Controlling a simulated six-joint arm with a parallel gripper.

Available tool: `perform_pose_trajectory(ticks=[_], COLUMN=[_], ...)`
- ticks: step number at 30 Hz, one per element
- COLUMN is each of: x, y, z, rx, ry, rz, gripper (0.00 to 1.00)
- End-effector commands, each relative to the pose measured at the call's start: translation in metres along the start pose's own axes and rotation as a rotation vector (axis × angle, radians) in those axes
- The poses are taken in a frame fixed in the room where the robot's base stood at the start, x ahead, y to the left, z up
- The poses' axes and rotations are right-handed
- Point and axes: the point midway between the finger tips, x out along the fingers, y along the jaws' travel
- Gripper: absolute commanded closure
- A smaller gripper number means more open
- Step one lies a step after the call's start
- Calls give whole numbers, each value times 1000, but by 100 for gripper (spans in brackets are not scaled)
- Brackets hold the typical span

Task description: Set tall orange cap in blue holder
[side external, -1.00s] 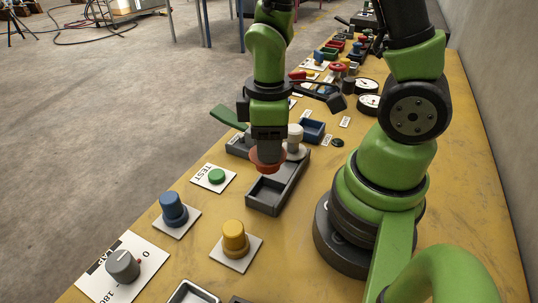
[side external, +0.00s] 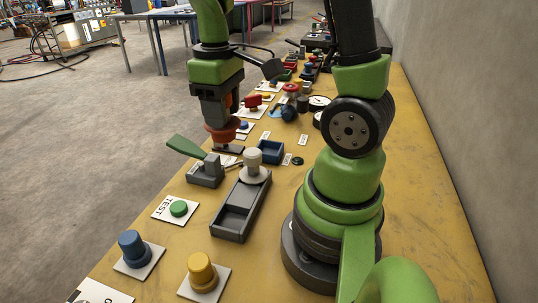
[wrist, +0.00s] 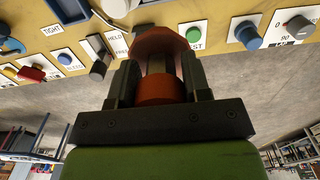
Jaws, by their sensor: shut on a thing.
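My gripper (side external: 220,116) is shut on an orange flanged cap (side external: 222,133) and holds it clear of the table, over the area beyond the green-handled lever. In the wrist view the cap's wide flange (wrist: 158,43) and lower orange ring (wrist: 160,91) show between the fingers. A small blue open-topped holder (side external: 270,153) stands on the table to the right of and nearer than the cap. It looks empty, and the cap is apart from it.
A dark grey two-part tray (side external: 232,222) carries a white knob-like cap (side external: 253,160) at its far end. A green-handled lever (side external: 186,148) stands to its left. Green (side external: 179,208), blue (side external: 133,246) and yellow (side external: 201,270) controls are nearer. Several more controls and gauges crowd the far bench.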

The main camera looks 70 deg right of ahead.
Motion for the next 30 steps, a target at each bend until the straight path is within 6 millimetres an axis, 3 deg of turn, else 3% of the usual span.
perform_pose_trajectory(ticks=[4,9,15,20,30], x=[0,1,2,4,46], y=[55,118,162,186,184], z=[-8,0,16,29,29], rx=[331,698,957,1095,1095], ry=[1,2,3,4,-1], rz=[1,0,0,0,-2], gripper=[96,96,96,96,96])
